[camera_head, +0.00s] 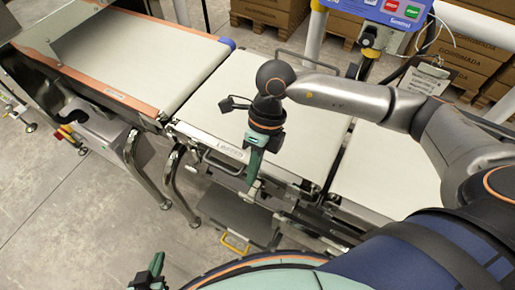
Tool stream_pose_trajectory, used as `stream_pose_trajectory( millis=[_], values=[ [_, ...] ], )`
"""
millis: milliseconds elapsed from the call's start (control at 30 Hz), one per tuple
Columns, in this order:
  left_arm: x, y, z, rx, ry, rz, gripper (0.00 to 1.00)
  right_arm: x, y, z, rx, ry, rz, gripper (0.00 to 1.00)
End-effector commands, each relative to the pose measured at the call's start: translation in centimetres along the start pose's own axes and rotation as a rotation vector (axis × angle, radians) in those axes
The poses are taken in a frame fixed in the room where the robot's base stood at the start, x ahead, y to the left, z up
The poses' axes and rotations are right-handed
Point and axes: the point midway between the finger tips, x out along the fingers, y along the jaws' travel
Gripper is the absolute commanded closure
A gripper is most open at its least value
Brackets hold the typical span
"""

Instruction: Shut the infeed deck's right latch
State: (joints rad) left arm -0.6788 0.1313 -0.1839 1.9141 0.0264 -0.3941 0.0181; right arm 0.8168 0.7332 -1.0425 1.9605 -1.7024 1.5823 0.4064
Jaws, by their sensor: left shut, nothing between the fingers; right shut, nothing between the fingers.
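The infeed deck (215,110) is the pale belt section in the middle, with a lettered label (230,149) on its front edge. A dark bar handle (221,163) sits below that edge. My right gripper (252,188) points down at the deck's front right side, fingers shut and empty, by the metal fittings there. It overlaps the fittings in the picture, so I cannot make out the right latch or its position, nor tell whether the gripper touches anything. My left gripper (148,276) is at the bottom edge, shut, low and well away from the deck.
An orange-edged conveyor (140,55) adjoins on the left; another pale belt (385,165) lies to the right. A yellow handle (235,243) is low beneath the deck. A blue control box (395,10) and stacked cartons (460,45) stand behind. Floor at lower left is clear.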

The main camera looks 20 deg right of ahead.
Motion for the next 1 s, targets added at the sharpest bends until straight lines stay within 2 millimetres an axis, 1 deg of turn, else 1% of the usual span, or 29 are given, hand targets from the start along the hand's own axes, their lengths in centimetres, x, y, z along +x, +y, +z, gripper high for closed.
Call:
stream_pose_trajectory(
  millis=[33,100,200,300,433,767,1000],
  values=[
    [-0.2,0.0,-0.2,0.000,0.000,0.000,1.00,0.9,0.1,-0.1,0.001,0.003,0.004,1.00],
    [-0.2,0.0,-0.3,0.000,0.000,0.000,1.00,1.9,0.1,-0.1,0.001,0.003,0.002,1.00],
    [-0.3,0.0,-0.3,0.000,0.000,0.000,1.00,3.0,0.1,0.0,0.000,0.001,0.002,1.00],
    [-0.3,0.0,-0.4,0.000,0.000,0.000,1.00,3.6,0.0,0.0,0.001,0.001,0.000,1.00],
    [-0.4,0.0,-0.4,0.000,0.000,0.000,1.00,3.9,0.0,0.0,0.001,0.000,0.000,1.00],
    [-0.3,0.0,-0.3,0.000,0.000,0.000,1.00,3.9,-0.1,0.1,0.000,-0.001,-0.003,1.00],
    [0.1,0.0,0.2,0.000,0.000,0.000,1.00,3.9,-0.6,0.8,-0.001,-0.002,-0.046,1.00]
  ],
)
